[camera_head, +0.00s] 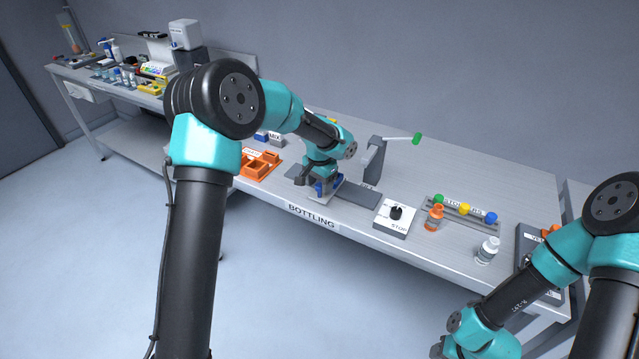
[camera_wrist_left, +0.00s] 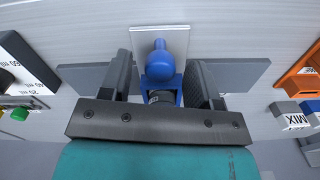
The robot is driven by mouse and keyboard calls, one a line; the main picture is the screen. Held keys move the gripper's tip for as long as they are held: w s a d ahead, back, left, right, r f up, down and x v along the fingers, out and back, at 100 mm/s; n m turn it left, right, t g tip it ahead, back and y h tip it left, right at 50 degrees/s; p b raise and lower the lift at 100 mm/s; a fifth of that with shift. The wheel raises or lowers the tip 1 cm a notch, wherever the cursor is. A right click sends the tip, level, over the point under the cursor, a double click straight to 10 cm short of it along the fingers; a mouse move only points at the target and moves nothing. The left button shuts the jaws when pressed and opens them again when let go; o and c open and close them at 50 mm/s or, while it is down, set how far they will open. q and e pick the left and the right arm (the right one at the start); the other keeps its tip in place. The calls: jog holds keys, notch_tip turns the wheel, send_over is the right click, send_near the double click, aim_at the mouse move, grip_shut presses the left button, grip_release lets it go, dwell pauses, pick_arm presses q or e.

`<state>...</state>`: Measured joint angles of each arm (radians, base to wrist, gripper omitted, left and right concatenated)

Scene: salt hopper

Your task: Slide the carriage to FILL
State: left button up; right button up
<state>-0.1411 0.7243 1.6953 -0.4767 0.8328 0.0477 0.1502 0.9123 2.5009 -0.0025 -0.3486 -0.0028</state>
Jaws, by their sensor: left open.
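The carriage (camera_wrist_left: 175,38) is a pale plate with an upright blue knob (camera_wrist_left: 160,62) and a blue bracket. It sits on a flat grey rail (camera_wrist_left: 240,74), which runs out to both sides; the rail also shows in the head view (camera_head: 360,194). My left gripper (camera_wrist_left: 162,84) is open, with one finger on each side of the blue part and gaps visible. In the head view my left gripper (camera_head: 313,182) is low over the carriage and hides part of it. No FILL label is readable.
A dark stand with a green-tipped lever (camera_head: 417,139) rises behind the rail. A STOP box (camera_head: 394,216), an orange bottle (camera_head: 434,217), a stopper rack (camera_head: 450,206) and a white bottle (camera_head: 487,252) stand to the right. Orange trays (camera_head: 260,165) lie left.

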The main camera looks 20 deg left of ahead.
pick_arm(q)
jog(key=shift+c, duration=0.4)
grip_shut()
jog(key=d, duration=0.3)
jog(key=s+d, duration=0.1)
jog(key=d, duration=0.3)
jog(key=s+d, duration=0.1)
jog(key=d, duration=0.3)
jog(key=shift+s, duration=0.2)
jog(key=shift+d, duration=0.1)
jog(key=shift+o, duration=0.4)
grip_release()
jog(key=shift+r, duration=0.1)
